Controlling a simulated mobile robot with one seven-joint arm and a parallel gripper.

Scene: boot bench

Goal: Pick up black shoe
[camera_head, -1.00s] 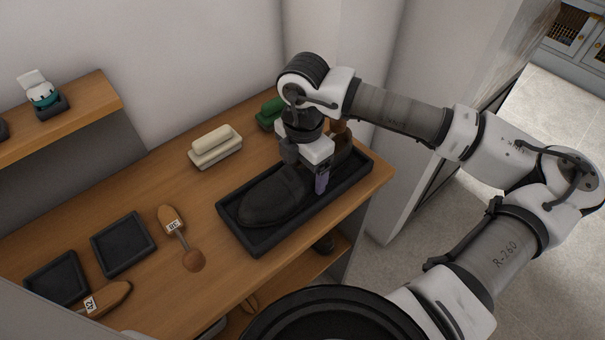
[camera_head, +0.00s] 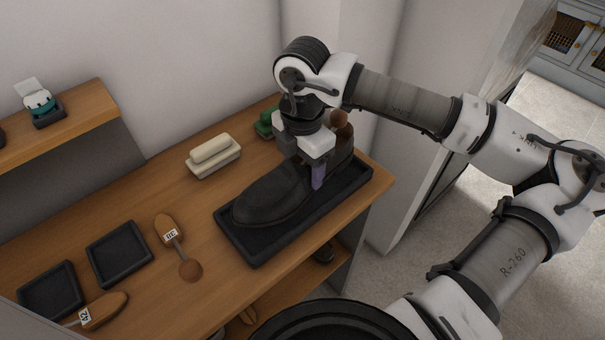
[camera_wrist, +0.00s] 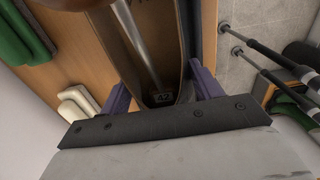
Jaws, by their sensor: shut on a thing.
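The black shoe (camera_head: 272,194) is over a black tray (camera_head: 257,253) at the right end of the wooden bench, toe to the left. It appears raised slightly above the tray floor. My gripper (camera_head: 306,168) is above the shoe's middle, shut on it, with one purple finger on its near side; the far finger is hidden. In the wrist view both purple fingers flank the shoe opening. A shoe tree (camera_wrist: 145,47) with a metal rod and a label, seemingly 42, sits inside; its brown knob (camera_head: 340,118) shows at the heel.
A cream brush (camera_head: 214,155) and a green one (camera_head: 265,124) lie behind the tray. Two small black trays (camera_head: 118,254) and two loose shoe trees (camera_head: 171,232) lie left. A wall stands close behind and a white panel to the right.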

